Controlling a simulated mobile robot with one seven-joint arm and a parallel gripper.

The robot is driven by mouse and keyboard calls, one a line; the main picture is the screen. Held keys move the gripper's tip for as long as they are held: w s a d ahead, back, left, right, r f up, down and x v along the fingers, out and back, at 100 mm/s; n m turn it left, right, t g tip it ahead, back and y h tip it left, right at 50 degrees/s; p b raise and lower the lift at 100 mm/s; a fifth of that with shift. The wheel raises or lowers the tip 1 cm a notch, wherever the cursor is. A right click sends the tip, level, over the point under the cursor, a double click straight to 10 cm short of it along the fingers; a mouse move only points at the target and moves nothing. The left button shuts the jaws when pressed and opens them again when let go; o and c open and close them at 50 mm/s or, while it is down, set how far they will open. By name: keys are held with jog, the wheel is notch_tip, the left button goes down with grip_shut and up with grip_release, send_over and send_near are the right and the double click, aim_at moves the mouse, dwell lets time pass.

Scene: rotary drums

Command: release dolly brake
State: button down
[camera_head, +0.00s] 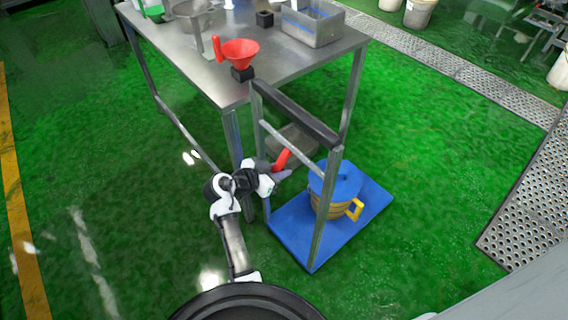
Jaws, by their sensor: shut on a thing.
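The dolly (285,229) has a blue platform and an upright metal frame with a dark top bar. It stands at the near corner of the steel table. A red lever (282,160), likely the brake handle, shows just behind the frame's left post. My gripper (284,172) reaches in from the left at this lever and is shut on it. The fingertips are small and partly hidden by the frame post.
The steel table (225,88) is close behind my arm, with a red funnel (240,52), a grey bin (312,24) and other items on it. Green floor is clear to the left and right. A perforated metal grating (530,190) runs along the right.

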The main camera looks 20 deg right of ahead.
jog(key=shift+s+a+r+g+y+p, duration=0.3)
jog(key=shift+a+r+y+p, duration=0.25)
jog(key=shift+y+p, duration=0.4)
jog(key=shift+a+f, duration=0.1)
jog(key=c, duration=1.3)
grip_release()
jog(key=b+v, duration=0.2)
jog(key=v, duration=1.1)
jog(key=shift+a+r, duration=0.25)
jog(key=shift+r, duration=0.1)
